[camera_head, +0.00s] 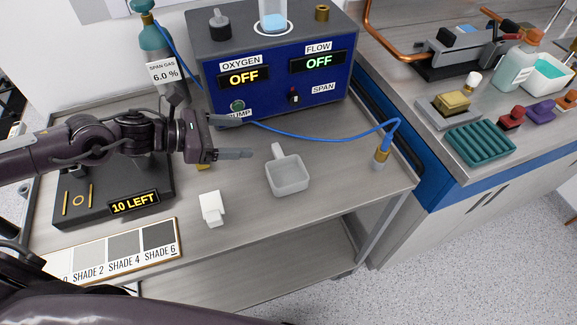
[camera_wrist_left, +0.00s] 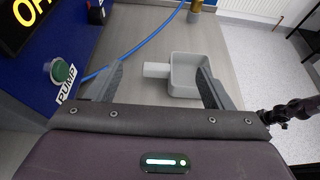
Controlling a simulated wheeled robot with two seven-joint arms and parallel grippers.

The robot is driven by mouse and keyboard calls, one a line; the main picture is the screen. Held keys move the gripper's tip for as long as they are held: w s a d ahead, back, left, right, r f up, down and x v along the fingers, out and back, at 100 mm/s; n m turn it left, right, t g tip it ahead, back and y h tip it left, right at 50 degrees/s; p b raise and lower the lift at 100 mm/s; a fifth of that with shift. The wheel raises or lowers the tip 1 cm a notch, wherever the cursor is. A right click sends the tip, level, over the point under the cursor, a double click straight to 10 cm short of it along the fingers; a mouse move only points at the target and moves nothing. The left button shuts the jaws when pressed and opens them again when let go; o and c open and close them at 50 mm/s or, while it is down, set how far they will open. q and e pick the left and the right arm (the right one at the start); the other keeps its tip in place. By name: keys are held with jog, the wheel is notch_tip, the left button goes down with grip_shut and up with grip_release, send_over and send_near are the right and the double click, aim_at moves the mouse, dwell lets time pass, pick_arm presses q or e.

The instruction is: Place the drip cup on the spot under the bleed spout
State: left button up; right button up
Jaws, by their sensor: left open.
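The drip cup, a light grey square cup (camera_head: 287,177) with a short handle, stands upright on the grey bench top in front of the blue analyser. My left gripper (camera_head: 246,139) is open and empty, to the left of the cup, its fingers pointing toward the handle. In the left wrist view the cup (camera_wrist_left: 187,80) lies ahead, its handle (camera_wrist_left: 156,70) between the open fingers (camera_wrist_left: 162,75) without visible contact. I cannot make out which part is the bleed spout, or the spot under it. My right gripper is not in view.
The blue analyser (camera_head: 275,95) stands behind. A blue hose (camera_head: 330,136) runs to a brass-tipped fitting (camera_head: 381,158) right of the cup. A white block (camera_head: 212,208), a dark tray (camera_head: 110,195) and a shade card (camera_head: 112,250) lie nearer.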

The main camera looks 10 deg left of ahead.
pick_arm(q)
jog(key=b, duration=0.4)
send_near(276, 151)
jog(key=shift+w+d+f, duration=0.2)
jog(key=shift+w+f, duration=0.05)
jog(key=shift+x, duration=3.2)
jog(key=shift+w+d+f, duration=0.15)
jog(key=shift+w+d, duration=0.15)
jog(key=shift+d, duration=0.2)
jog(key=c, duration=1.2)
